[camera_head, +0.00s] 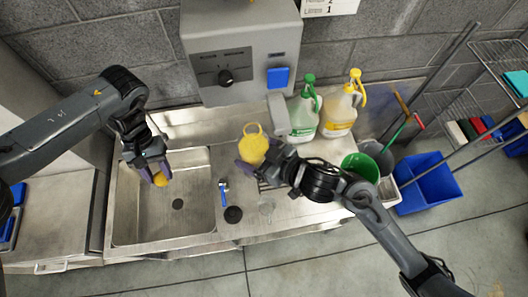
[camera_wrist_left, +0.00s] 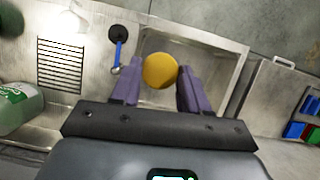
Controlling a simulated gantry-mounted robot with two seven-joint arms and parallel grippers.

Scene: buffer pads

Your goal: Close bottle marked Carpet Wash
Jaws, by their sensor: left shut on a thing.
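My left gripper (camera_head: 154,173) is shut on a round yellow cap (camera_head: 160,179) above the sink basin. The left wrist view shows the cap (camera_wrist_left: 160,70) between the two purple fingers. A yellow container with a loop-shaped top (camera_head: 254,143) stands on the counter right of the sink. My right gripper (camera_head: 247,164) is at its lower part, and its arm hides much of that area. I cannot tell whether its fingers are shut. Jugs with a green pump (camera_head: 304,114) and a yellow pump (camera_head: 341,112) stand behind. No label reading Carpet Wash is legible.
The steel sink (camera_head: 205,185) lies under my left gripper. A blue-handled tool (camera_head: 223,190) and a dark round stopper (camera_head: 233,214) lie right of it. Green and grey buckets (camera_head: 361,166) stand at the counter's right. A dispenser (camera_head: 240,50) hangs on the wall.

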